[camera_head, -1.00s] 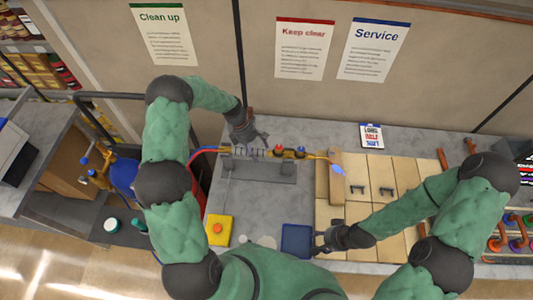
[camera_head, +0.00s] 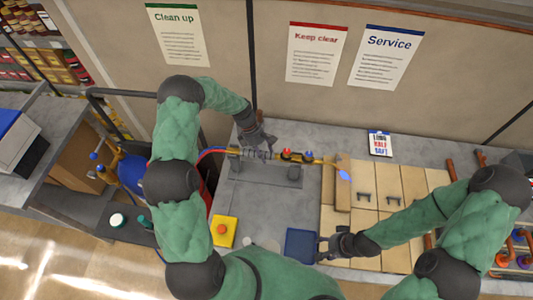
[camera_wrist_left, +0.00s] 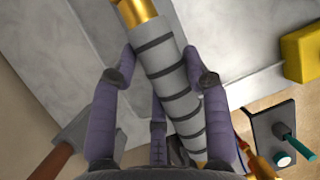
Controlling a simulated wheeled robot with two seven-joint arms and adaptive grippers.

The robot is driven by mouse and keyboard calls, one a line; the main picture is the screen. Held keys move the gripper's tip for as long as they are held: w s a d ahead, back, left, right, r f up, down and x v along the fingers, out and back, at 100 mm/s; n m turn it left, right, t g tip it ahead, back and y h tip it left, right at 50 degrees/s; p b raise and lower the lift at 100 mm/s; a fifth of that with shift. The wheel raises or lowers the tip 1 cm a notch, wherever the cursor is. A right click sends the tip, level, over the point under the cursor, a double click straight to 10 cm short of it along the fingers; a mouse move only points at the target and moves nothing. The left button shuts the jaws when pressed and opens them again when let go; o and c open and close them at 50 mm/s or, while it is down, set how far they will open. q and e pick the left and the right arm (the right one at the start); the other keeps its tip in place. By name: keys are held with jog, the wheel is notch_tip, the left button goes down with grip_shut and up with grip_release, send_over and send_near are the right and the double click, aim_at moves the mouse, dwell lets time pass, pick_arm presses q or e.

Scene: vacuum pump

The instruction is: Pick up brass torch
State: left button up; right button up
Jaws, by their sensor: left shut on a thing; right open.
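The brass torch (camera_head: 318,160) lies across a grey stand at the back of the workbench. It has a blue flame-like tip at its right end and red and blue knobs along its body. My left gripper (camera_head: 262,150) is at the torch's left part. In the left wrist view, the fingers of the left gripper (camera_wrist_left: 160,85) are shut around the torch's grey ribbed handle (camera_wrist_left: 168,75), with brass showing at both ends. My right gripper (camera_head: 332,246) is open beside the blue square tray (camera_head: 300,244) at the front of the bench.
The grey stand (camera_head: 265,175) sits under the torch. Wooden boards (camera_head: 400,185) with two black handles lie to the right. A yellow box with an orange button (camera_head: 223,231) is front left. A small sign (camera_head: 380,143) lies at the back. Red and blue hoses run left to the cylinders (camera_head: 130,170).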

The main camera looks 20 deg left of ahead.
pick_arm(q)
jog(key=shift+w+r, duration=0.15)
jog(key=shift+r, duration=0.45)
pick_arm(e)
jog(key=shift+r, duration=0.4)
pick_arm(q)
notch_tip(320, 180, up, 3)
jog(key=shift+r+p, duration=0.15)
jog(key=shift+p, duration=1.05)
pick_arm(e)
jog(key=shift+r, duration=0.9)
pick_arm(q)
jog(key=s+d+r+p, duration=0.2)
jog(key=d+r+p, duration=0.2)
jog(key=d+r, duration=0.15)
pick_arm(e)
notch_tip(320, 180, up, 4)
notch_tip(320, 180, down, 6)
jog(key=b, duration=0.6)
jog(key=shift+f, duration=0.15)
pick_arm(q)
jog(key=s+d+f, duration=0.1)
jog(key=s+d, duration=0.1)
jog(key=d, duration=0.4)
jog(key=shift+s+d, duration=0.3)
